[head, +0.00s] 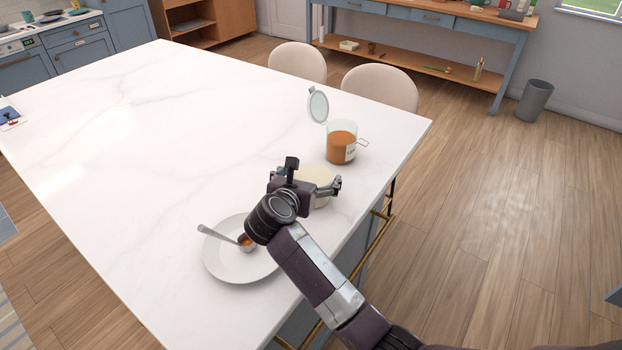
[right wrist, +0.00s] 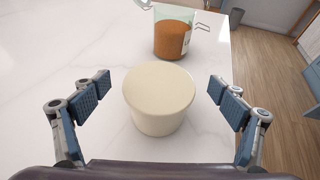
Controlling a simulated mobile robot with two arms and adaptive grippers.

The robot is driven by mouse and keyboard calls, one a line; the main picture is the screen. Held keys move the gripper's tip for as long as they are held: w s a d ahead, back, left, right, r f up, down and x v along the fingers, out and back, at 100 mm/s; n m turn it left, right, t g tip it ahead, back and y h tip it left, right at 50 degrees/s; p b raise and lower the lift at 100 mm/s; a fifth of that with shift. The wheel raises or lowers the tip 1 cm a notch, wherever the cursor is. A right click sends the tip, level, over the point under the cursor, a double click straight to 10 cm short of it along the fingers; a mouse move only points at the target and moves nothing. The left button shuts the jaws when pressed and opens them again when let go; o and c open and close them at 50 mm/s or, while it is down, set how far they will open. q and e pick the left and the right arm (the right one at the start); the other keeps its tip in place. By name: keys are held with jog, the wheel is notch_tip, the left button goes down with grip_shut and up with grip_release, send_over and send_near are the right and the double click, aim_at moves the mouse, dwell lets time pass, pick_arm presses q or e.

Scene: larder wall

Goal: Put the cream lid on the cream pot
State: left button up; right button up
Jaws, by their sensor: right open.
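The cream pot (head: 318,174) stands upright on the white table near its right edge, partly hidden behind my right gripper (head: 307,182) in the head view. In the right wrist view the pot (right wrist: 160,117) is in the middle, with a smooth, flat cream top. That top looks like the cream lid (right wrist: 159,87) covering the pot; I cannot tell whether it is fully seated. My right gripper (right wrist: 160,92) is open, with one finger on each side of the pot and a gap on both sides. My left gripper is not in view.
A glass jar (head: 341,145) of orange contents, its lid swung open, stands just behind the pot. A white plate (head: 222,262) with a metal spoon-like scoop (head: 218,234) lies in front of it. Two chairs (head: 380,85) stand beyond the far edge. The table's left is mostly clear.

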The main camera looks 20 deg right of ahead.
jog(key=p+v, duration=1)
jog(key=v, duration=0.2)
dwell(0.3)
